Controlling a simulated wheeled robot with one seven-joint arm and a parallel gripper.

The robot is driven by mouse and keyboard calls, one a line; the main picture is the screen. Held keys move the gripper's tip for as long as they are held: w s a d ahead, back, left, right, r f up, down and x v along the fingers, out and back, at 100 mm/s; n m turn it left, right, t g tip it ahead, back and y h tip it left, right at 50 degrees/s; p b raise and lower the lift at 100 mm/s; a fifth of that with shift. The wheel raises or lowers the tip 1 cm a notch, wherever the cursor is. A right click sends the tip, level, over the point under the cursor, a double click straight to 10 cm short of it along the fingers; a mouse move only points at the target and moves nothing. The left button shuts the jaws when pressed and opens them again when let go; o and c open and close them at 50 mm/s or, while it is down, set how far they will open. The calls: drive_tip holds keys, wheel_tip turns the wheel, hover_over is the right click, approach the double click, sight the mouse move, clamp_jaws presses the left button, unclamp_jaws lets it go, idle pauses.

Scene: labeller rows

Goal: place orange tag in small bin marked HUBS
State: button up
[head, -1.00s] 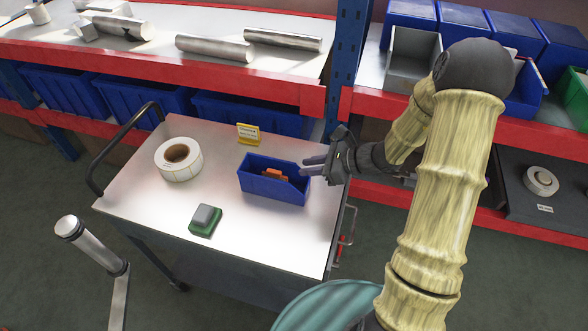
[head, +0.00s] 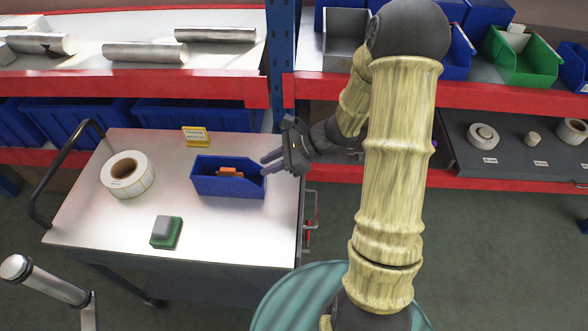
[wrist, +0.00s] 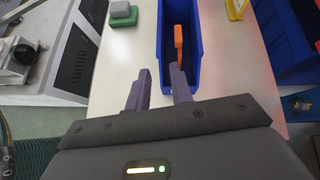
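The orange tag (head: 229,172) lies inside an open blue bin (head: 215,186) on the cart; it also shows in the wrist view (wrist: 178,40), leaning or lying along the bin. My gripper (head: 266,163) is at the right end of this bin, pointing toward it. In the wrist view its two purple fingers (wrist: 159,75) stand apart with nothing between them, and the tag is beyond the fingertips. A small bin marked HUBS cannot be picked out; no bin label is readable.
The cart top (head: 110,220) also holds a label roll (head: 127,175), a yellow sign (head: 195,136) and a green-and-grey block (head: 166,232). Behind, shelves carry a grey bin (head: 343,42), a green bin (head: 522,58) and several blue bins. A blue post (head: 281,50) stands between them.

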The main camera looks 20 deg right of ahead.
drive_tip(key=s+d+r+n+h, duration=0.3)
drive_tip(key=s+n+h, duration=0.2)
drive_tip(key=n, duration=0.5)
drive_tip(key=s+d+r+n+h, duration=0.3)
drive_tip(key=s+n+h, duration=0.2)
drive_tip(key=s+n, duration=0.2)
drive_tip(key=n, duration=0.2)
drive_tip(key=shift+s+n+h, duration=0.35)
drive_tip(key=shift+n+h, duration=0.05)
